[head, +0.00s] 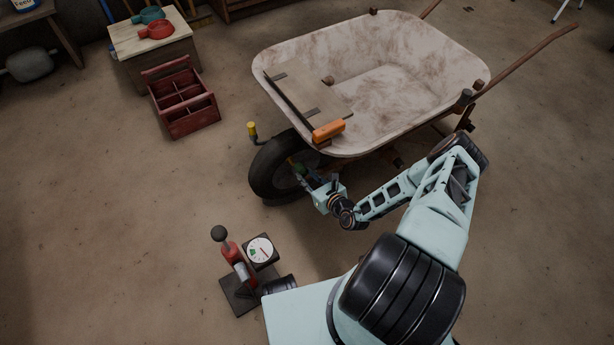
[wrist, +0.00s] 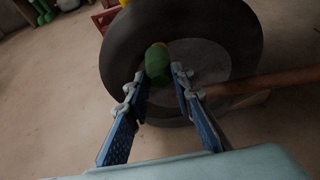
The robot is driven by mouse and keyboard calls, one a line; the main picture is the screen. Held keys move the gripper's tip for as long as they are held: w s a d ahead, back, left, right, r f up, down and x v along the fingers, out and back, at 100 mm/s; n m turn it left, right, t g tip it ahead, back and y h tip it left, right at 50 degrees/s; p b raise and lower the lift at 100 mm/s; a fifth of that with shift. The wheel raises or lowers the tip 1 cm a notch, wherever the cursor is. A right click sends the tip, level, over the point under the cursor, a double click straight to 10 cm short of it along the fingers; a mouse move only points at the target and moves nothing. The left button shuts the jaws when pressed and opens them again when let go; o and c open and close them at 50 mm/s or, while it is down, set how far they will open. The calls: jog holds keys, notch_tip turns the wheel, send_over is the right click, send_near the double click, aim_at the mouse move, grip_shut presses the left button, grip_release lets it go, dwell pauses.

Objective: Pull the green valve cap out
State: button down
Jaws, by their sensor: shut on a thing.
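The green valve cap (wrist: 157,63) is a small rounded green piece in front of the wheel (wrist: 215,45) in the wrist view. A bit of yellow shows just behind it. My gripper (wrist: 159,78) has its two fingertips closed on either side of the cap's near end. In the head view my gripper (head: 312,184) is low beside the wheelbarrow's black tyre (head: 268,172), and the cap is hard to make out there. I cannot tell whether the cap is still seated on its stem.
The wheelbarrow tray (head: 390,95) overhangs the wheel, with a board (head: 312,92) and an orange block (head: 328,131) on its edge. A yellow-topped piece (head: 252,130) stands by the tyre. A red pump with a gauge (head: 260,249) and a red crate (head: 185,102) stand on otherwise open floor.

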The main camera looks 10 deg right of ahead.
jog(key=shift+r+p, duration=1.85)
jog(key=shift+r, duration=0.3)
